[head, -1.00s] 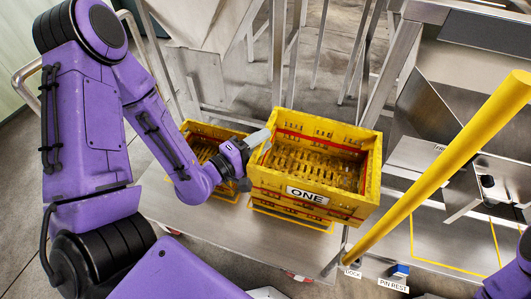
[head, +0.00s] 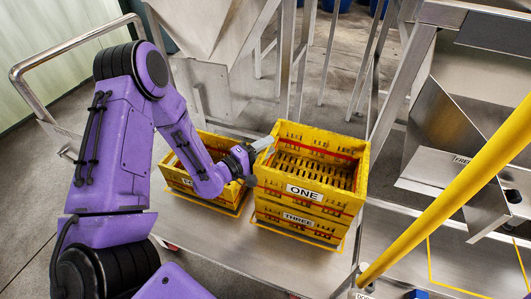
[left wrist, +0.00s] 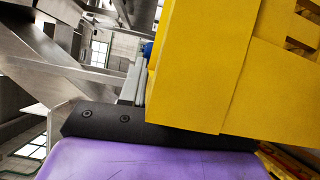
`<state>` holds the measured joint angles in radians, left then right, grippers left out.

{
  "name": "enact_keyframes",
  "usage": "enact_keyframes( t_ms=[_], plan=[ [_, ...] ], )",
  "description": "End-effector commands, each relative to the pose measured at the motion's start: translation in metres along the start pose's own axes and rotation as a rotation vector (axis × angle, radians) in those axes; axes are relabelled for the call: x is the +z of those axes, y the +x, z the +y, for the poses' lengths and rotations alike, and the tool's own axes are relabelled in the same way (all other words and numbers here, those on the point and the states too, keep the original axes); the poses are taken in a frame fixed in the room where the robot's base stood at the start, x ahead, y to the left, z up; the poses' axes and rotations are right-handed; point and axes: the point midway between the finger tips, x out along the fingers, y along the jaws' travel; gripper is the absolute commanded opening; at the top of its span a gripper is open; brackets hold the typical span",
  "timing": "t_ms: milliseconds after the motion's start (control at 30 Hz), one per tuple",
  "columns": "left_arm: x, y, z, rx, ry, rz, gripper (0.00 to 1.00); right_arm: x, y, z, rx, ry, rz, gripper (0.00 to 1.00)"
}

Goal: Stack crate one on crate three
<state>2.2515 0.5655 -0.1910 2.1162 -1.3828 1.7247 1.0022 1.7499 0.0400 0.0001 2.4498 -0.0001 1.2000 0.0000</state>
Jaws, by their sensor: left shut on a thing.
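Crate one (head: 333,199), a yellow open-topped crate with a red band and a "ONE" label, sits squarely over crate three (head: 270,213), a yellow crate labelled "THREE". No clear gap shows between them, though I cannot tell how fully they are seated. My left gripper (head: 262,145) is shut on the left wall of crate one near its rim. In the left wrist view, the yellow wall of crate one (left wrist: 205,70) fills the upper right, close against the gripper. Crate one looks upright and empty. My right gripper is out of view.
Another yellow crate (head: 213,197) stands just left of crate three, its label partly hidden by my left arm. The crates stand on a metal platform (head: 200,240). A yellow rail (head: 450,190) slants across the right side. Metal frame legs rise behind.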

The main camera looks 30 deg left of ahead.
Motion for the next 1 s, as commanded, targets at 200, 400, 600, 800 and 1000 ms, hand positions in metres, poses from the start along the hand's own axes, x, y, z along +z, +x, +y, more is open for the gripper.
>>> enact_keyframes(
  t_ms=[200,400,600,800,1000],
  plan=[
    [0.0,-0.004,-0.012,-0.019,0.003,0.0,0.0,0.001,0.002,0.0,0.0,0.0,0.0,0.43],
    [0.0,-0.004,-0.012,-0.018,0.004,0.0,0.57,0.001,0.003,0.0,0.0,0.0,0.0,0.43],
    [0.0,-0.003,-0.01,-0.015,0.004,0.0,0.57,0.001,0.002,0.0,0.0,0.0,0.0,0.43],
    [-0.001,-0.027,-0.009,-0.015,0.0,0.004,0.57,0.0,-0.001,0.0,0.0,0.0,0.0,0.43],
    [-0.001,-0.079,-0.007,-0.014,0.0,0.005,0.57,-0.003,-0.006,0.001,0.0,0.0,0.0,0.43]
  ],
)
